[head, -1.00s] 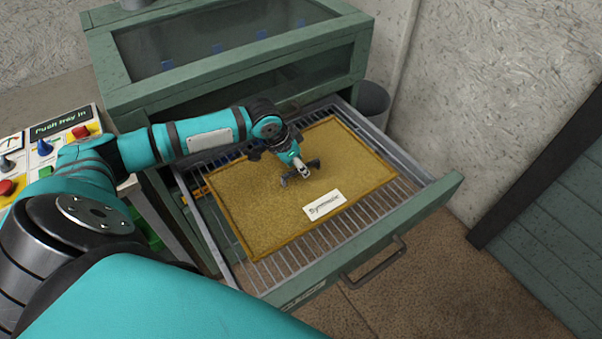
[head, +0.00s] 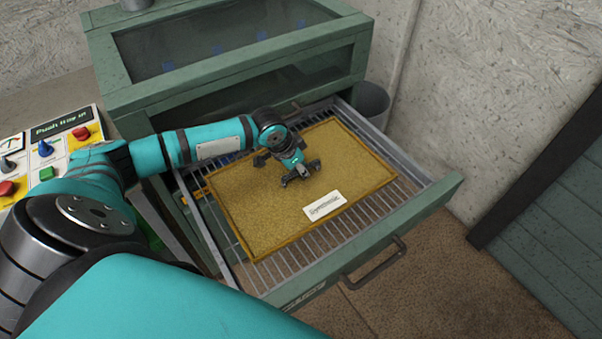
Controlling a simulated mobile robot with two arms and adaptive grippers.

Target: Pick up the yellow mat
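The yellow mat (head: 265,228) lies flat on the wire rack of the pulled-out drawer (head: 410,217). It has a darker yellow border and a white label (head: 324,206) near its front edge. My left gripper (head: 301,180) is over the middle of the mat, just behind the label, with its fingers spread apart. It appears empty. I cannot tell whether its fingertips touch the mat. The arm and gripper hide part of the mat's back left side. My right gripper is not in view.
The green cabinet (head: 235,72) with a glass top stands behind the drawer. A control panel (head: 55,150) with buttons and knobs is at the left. A grey bin (head: 372,103) stands by the wall. The drawer handle (head: 375,268) sticks out in front, over clear floor.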

